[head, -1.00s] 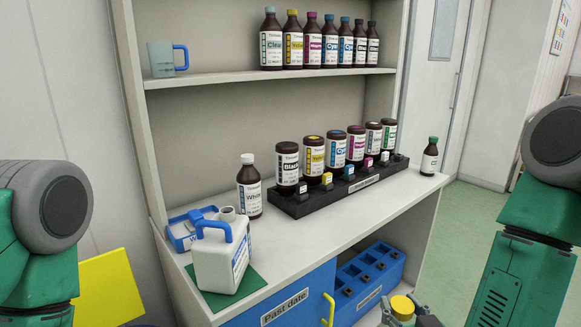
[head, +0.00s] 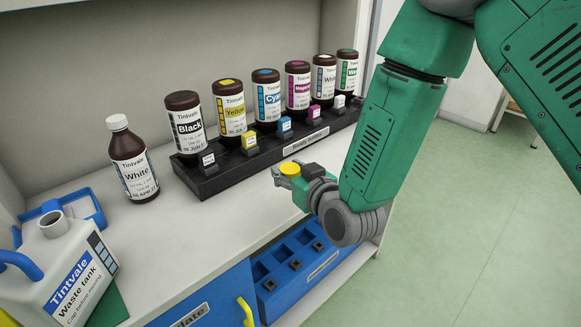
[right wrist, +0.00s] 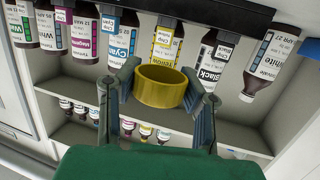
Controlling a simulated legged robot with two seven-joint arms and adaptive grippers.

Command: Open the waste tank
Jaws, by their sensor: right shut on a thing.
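The waste tank (head: 75,268) is a white jug with a blue handle at the lower left of the head view, on the counter. Its round grey-white neck (head: 52,224) shows no cap on it. My right gripper (head: 288,172) is shut on a yellow cap (head: 291,168), held in front of the bottle rack and well to the right of the tank. In the right wrist view the round yellow cap (right wrist: 162,86) sits between the two fingers. My left gripper is out of view.
A black rack (head: 210,182) holds several ink bottles on the counter. A brown White bottle (head: 133,165) stands between it and the tank. A blue tray (head: 95,209) lies behind the tank. A blue crate (head: 285,272) sits below the counter. The counter's front middle (head: 190,235) is clear.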

